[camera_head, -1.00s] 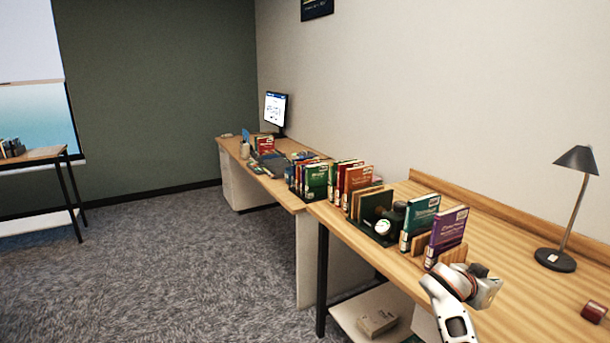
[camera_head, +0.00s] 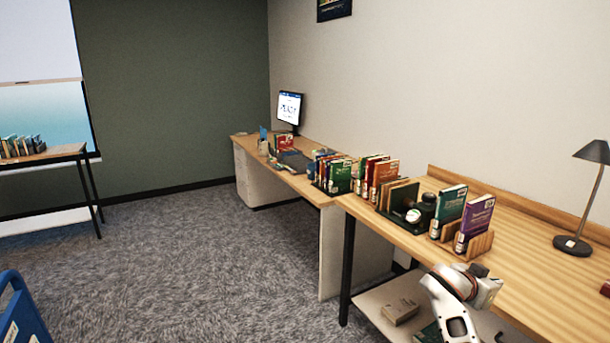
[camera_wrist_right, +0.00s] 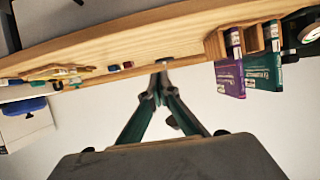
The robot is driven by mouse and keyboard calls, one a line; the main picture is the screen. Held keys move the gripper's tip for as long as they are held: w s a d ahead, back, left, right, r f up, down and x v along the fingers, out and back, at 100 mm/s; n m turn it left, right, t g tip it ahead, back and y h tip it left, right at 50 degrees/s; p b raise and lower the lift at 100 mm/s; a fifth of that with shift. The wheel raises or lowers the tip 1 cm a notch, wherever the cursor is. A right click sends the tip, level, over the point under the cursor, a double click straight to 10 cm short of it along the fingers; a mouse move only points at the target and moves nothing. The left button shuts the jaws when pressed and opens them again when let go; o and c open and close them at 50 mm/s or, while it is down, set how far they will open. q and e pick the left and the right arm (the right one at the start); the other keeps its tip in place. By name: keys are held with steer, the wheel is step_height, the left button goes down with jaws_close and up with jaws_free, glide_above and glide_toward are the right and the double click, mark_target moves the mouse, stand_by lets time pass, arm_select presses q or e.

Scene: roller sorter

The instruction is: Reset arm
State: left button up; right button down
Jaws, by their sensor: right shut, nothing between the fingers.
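My right arm (camera_head: 455,307) comes in at the bottom right of the head view, beside the near edge of the wooden desk (camera_head: 530,270). My right gripper shows only in part in the head view, with its fingertips hard to make out. In the right wrist view its two greenish fingers (camera_wrist_right: 161,84) come together at the tips, shut and empty. A purple book (camera_head: 475,222) and a teal book (camera_head: 449,212) stand upright in a wooden holder just beyond the arm. My left gripper is not in view.
Several more books (camera_head: 384,172) line the desks. A lamp (camera_head: 572,244) stands at the right. A lower shelf (camera_head: 372,302) carries a box (camera_head: 400,312). A blue object (camera_head: 22,315) is at the lower left. The carpet (camera_head: 200,255) between is clear.

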steer(key=s+a+f+n+t+y, duration=0.2)
steer(key=s+a+f+n+y, duration=0.4)
steer(key=f, duration=0.5)
steer(key=s+a+f+n+t+y, duration=0.2)
steer(key=s+a+f+n, duration=0.3)
steer(key=a+f, duration=0.5)
steer(key=s+a+f+n+y, duration=0.3)
steer(key=s+a, duration=0.3)
steer(key=s, duration=0.4)
steer(key=s+a+f+n+y, duration=0.3)
steer(key=s+a, duration=0.4)
steer(key=s, duration=0.3)
steer(key=shift+s+a+f+t+y, duration=0.2)
steer(key=shift+t+y, duration=0.1)
steer(key=shift+t, duration=0.1)
steer(key=shift+d, duration=0.1)
